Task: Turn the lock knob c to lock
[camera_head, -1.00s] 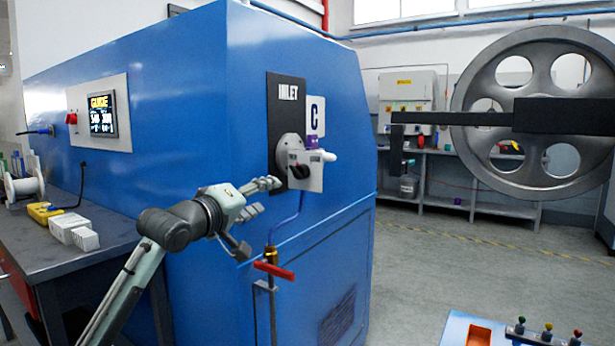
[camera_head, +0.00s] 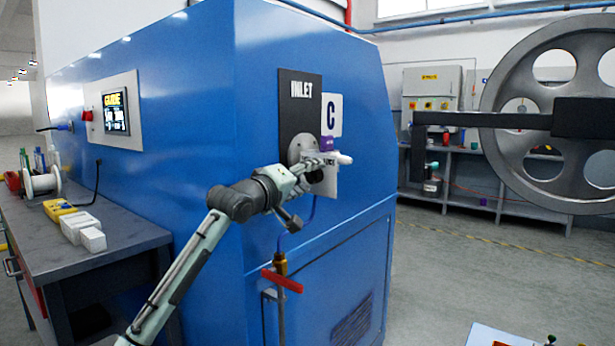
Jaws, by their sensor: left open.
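The black lock knob (camera_head: 315,176) is partly covered by my gripper. A purple part (camera_head: 326,143) and a white rounded end (camera_head: 344,159) sit above and beside it. My left gripper (camera_head: 308,182) is open at the knob, one finger above it and another below. I cannot tell if it touches. My right gripper is not in view.
A blue hose (camera_head: 311,208) runs down to a brass valve with a red handle (camera_head: 282,281) below my gripper. A workbench (camera_head: 110,235) stands left. A large grey wheel (camera_head: 545,110) and a black bar (camera_head: 480,120) are at right. The floor between is open.

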